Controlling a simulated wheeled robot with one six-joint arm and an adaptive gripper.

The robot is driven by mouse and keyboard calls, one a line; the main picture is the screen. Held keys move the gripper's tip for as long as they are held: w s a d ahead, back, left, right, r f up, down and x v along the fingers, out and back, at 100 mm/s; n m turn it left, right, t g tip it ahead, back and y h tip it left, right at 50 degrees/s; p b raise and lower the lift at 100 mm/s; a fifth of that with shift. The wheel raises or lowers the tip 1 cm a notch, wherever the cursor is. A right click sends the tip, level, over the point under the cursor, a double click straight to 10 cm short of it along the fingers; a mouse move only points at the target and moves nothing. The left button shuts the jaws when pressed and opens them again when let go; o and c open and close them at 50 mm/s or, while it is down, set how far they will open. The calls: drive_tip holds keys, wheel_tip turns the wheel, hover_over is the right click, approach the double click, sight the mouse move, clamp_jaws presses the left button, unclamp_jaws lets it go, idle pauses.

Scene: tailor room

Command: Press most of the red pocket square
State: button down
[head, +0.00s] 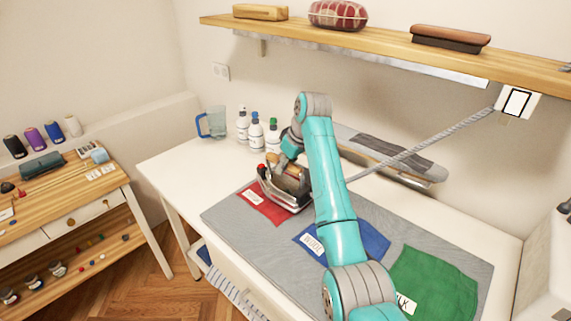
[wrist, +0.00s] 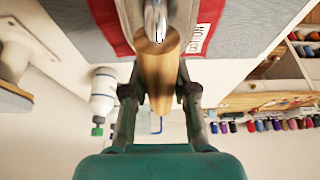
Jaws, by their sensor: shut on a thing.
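The red pocket square (head: 258,205) lies on the left end of the grey pressing mat (head: 225,215), with a white label on it. The iron (head: 285,192) is over its right part and hides that part. I cannot tell whether its sole touches the cloth. My gripper (head: 287,160) is shut on the iron's wooden handle, which also shows between the fingers in the wrist view (wrist: 158,75). Red cloth (wrist: 208,12) with its label shows beside the iron there.
A blue square (head: 373,238) and a green square (head: 440,285) lie further right on the mat. Several white bottles (head: 256,135) and a blue jug (head: 212,122) stand behind. A grey cord (head: 430,142) runs to the wall socket. A shelf (head: 380,40) hangs above.

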drive_tip(key=shift+f, duration=0.75)
idle(0.3)
drive_tip(key=s+a, duration=0.4)
drive_tip(key=s, duration=0.1)
drive_tip(key=shift+s+a+f, duration=0.15)
drive_tip(key=shift+s+f, duration=0.05)
drive_tip(key=shift+s, duration=0.15)
idle(1.3)
idle(0.4)
drive_tip(key=shift+w, duration=0.1)
drive_tip(key=shift+w+d+r, duration=0.1)
drive_tip(key=shift+w+d, duration=1)
drive_tip(key=shift+w, duration=0.3)
drive_tip(key=shift+w+d+r, duration=0.1)
drive_tip(key=shift+w+d, duration=0.95)
drive_tip(key=shift+w, duration=0.3)
drive_tip(key=shift+w+d, duration=0.1)
drive_tip(key=w+d, duration=0.4)
drive_tip(key=w, duration=0.1)
drive_tip(key=shift+w+r, duration=0.15)
drive_tip(key=shift+w, duration=0.1)
idle(1.2)
